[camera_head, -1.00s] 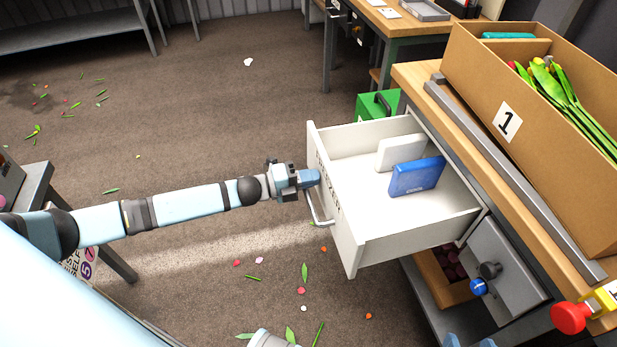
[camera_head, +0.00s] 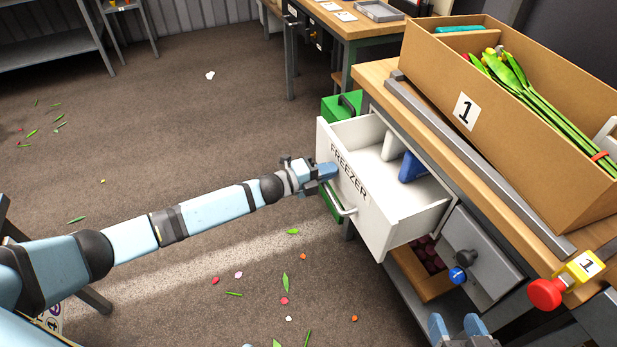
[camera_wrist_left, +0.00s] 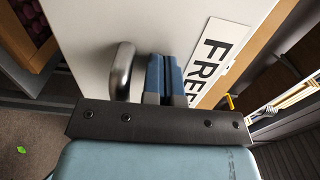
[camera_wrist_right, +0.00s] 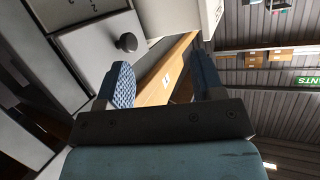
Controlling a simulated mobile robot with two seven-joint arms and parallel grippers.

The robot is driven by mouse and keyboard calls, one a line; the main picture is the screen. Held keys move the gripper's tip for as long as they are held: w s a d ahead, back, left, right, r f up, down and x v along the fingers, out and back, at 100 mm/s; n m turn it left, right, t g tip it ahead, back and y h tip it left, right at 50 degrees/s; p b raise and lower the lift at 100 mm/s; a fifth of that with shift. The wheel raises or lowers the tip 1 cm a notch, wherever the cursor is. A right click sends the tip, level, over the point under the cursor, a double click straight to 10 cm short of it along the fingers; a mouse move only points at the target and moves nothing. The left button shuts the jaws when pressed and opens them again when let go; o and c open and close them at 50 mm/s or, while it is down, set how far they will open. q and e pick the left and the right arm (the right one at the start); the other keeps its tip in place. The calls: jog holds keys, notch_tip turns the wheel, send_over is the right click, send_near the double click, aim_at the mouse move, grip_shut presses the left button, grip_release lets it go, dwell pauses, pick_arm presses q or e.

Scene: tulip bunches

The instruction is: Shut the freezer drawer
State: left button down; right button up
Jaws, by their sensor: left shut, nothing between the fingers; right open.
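The white freezer drawer (camera_head: 385,215), labelled FREEZER on its front, stands partly open from the workbench. A white block (camera_head: 391,146) and a blue block (camera_head: 412,168) are inside it. My left gripper (camera_head: 332,171) is shut and empty, its fingertips at the drawer front beside the label. In the left wrist view the closed fingers (camera_wrist_left: 165,80) are against or very near the front panel, between the metal handle (camera_wrist_left: 121,72) and the label (camera_wrist_left: 214,60). My right gripper (camera_head: 458,327) is open and empty at the bottom edge, below the bench; its spread fingers (camera_wrist_right: 165,88) show in the right wrist view.
A cardboard box (camera_head: 440,85) marked 1 with tulips stands on the bench top. A grey drawer (camera_head: 482,262) with a dark knob is below, near a wooden bin (camera_head: 421,275). A red button (camera_head: 545,293) sits at the bench corner. A green box (camera_head: 341,106) is behind the freezer drawer.

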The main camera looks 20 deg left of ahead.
pick_arm(q)
jog(key=b, duration=0.3)
send_over(375, 174)
jog(key=v, duration=0.2)
jog(key=shift+w, duration=0.1)
jog(key=shift+b+x, duration=0.4)
jog(key=shift+x, duration=0.5)
jog(key=shift+r, duration=0.2)
pick_arm(e)
jog(key=a+r+t+y, duration=0.3)
jog(key=r, duration=0.4)
jog(key=shift+w+a+r, duration=0.25)
jog(key=shift+w+r, duration=0.05)
jog(key=shift+w, duration=0.15)
